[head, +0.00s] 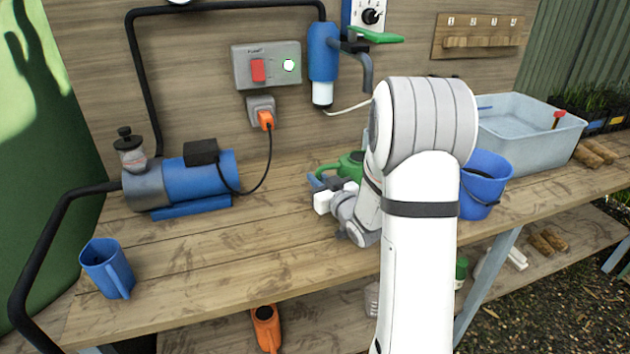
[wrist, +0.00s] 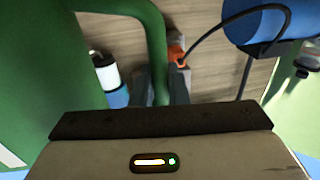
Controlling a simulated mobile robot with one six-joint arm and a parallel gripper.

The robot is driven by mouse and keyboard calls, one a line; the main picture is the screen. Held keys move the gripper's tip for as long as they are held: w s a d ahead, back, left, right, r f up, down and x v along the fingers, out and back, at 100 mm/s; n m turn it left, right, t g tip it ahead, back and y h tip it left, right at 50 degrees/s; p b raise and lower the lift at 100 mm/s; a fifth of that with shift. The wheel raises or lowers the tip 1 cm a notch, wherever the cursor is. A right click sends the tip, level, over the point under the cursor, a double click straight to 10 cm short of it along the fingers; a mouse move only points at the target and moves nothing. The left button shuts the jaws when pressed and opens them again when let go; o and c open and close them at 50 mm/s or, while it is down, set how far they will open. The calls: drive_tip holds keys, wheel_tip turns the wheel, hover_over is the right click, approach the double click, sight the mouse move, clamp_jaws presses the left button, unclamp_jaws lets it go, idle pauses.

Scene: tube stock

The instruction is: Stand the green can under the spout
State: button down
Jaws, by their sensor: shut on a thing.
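The green can (head: 350,163) shows in the head view at the back middle of the bench, partly hidden behind my arm. My gripper (head: 324,184) is beside it on its left and front. In the wrist view a green handle (wrist: 156,45) runs down between my two fingers (wrist: 161,86), which are shut on it. I cannot tell whether the can touches the bench. The grey curved spout (head: 366,72) hangs on the wall beside a blue cylinder with a clear lower end (head: 322,60), above and slightly right of the can. A green lever (head: 376,38) sits above the spout.
A blue pump (head: 200,176) and a blue jug (head: 108,268) are on the left of the bench. A blue bucket (head: 484,188) and a grey basin (head: 545,143) stand at the right. An orange plug (head: 265,119) has a hanging cable. The front middle boards are clear.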

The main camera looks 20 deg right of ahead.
drive_tip(key=c, duration=1.3)
unclamp_jaws()
drive_tip(key=shift+c, duration=0.2)
drive_tip(key=shift+f, duration=0.1)
drive_tip(key=v, duration=0.7)
drive_tip(key=shift+s+b, duration=0.3)
drive_tip(key=shift+s, duration=0.1)
